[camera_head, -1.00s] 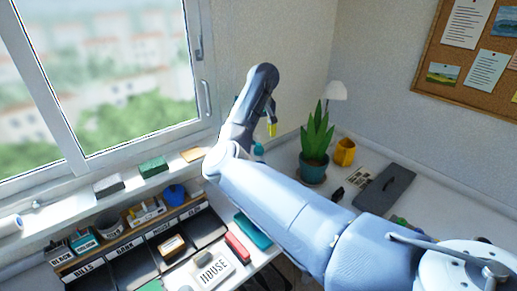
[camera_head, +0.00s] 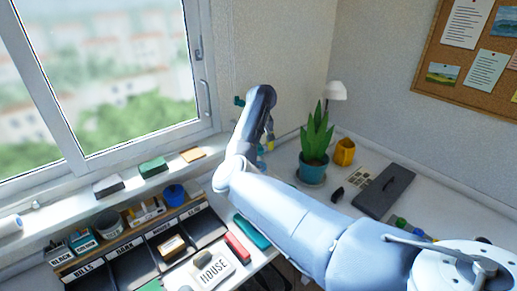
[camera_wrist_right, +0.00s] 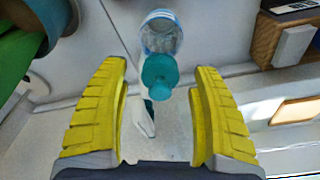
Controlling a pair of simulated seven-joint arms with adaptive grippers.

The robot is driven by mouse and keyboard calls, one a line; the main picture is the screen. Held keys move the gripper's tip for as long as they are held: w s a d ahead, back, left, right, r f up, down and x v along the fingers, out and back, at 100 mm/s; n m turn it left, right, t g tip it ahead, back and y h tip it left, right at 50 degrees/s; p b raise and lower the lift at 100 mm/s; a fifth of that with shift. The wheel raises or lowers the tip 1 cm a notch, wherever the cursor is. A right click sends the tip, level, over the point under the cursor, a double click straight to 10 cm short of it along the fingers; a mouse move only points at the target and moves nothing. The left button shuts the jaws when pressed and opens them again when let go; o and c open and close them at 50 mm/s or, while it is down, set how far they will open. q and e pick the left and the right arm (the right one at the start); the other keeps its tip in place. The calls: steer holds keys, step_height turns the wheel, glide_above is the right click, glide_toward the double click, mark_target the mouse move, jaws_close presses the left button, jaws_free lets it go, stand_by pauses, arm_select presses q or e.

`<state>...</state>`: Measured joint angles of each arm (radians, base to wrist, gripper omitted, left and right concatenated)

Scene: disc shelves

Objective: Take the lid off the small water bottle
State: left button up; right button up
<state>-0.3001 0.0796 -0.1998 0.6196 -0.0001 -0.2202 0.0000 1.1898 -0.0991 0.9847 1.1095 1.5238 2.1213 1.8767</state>
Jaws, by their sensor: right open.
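The small water bottle (camera_wrist_right: 161,36) shows in the right wrist view as a clear bluish body. Its teal lid (camera_wrist_right: 160,74) points toward the gripper. My right gripper (camera_wrist_right: 160,67) is open, with one yellow finger on each side of the lid and a visible gap on both sides. I cannot tell how far the lid lies from the fingers in depth. In the head view my right gripper (camera_head: 266,141) hangs over the far corner of the desk by the window, and the arm largely hides the bottle. My left gripper is not in view.
A dark grey case (camera_head: 384,191) lies on the desk. A labelled organiser (camera_head: 137,246) is at lower left, below the windowsill.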

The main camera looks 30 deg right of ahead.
steer(key=c, duration=1)
